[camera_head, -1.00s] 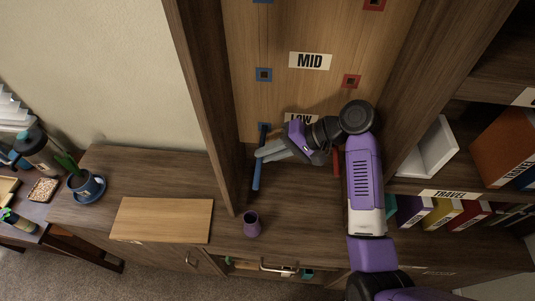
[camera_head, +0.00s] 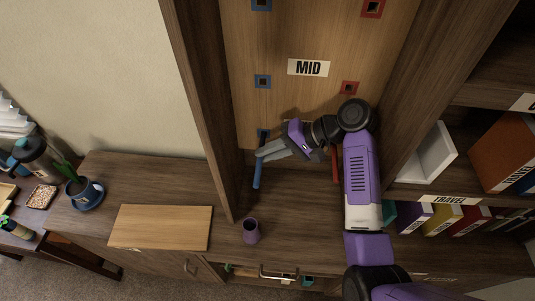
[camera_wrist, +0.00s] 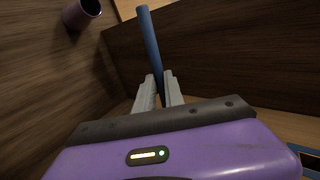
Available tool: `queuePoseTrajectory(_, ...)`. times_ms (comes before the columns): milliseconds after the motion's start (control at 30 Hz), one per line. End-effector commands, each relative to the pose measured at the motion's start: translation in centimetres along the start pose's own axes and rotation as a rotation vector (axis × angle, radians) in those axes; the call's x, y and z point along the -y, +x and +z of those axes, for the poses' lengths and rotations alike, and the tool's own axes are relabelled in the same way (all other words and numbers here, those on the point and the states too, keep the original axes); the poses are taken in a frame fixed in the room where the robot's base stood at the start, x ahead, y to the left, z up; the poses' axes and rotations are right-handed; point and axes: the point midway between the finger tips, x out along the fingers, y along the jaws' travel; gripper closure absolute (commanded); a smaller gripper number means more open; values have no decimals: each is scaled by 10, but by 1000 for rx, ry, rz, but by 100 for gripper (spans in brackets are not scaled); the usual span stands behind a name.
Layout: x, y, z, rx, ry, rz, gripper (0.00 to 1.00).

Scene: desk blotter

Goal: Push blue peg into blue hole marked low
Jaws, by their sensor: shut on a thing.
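The blue peg (camera_head: 257,173) is a long thin rod in front of the wooden board (camera_head: 290,105). My gripper (camera_head: 261,153) is shut on it. The wrist view also shows the peg (camera_wrist: 149,42) rising between my two grey fingers (camera_wrist: 159,88). In the head view, a bit of blue (camera_head: 262,133) shows on the board just above my fingers, in the low row. I cannot tell whether it is the hole's frame or the peg's end. The LOW label is hidden behind my gripper. Whether the peg touches the hole is unclear.
The blue mid hole (camera_head: 262,82) and red mid hole (camera_head: 349,88) flank the MID label (camera_head: 308,68). A red peg (camera_head: 334,165) stands right of my gripper. A purple cup (camera_head: 251,231) stands on the shelf below. A wooden upright (camera_head: 197,105) bounds the left side.

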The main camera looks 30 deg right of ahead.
Motion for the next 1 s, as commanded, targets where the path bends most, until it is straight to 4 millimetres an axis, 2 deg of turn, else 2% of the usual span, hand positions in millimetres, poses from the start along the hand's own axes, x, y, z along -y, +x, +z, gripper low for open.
queuePoseTrajectory(1000, 0, 0, -23, -1, 0, 0, 100)
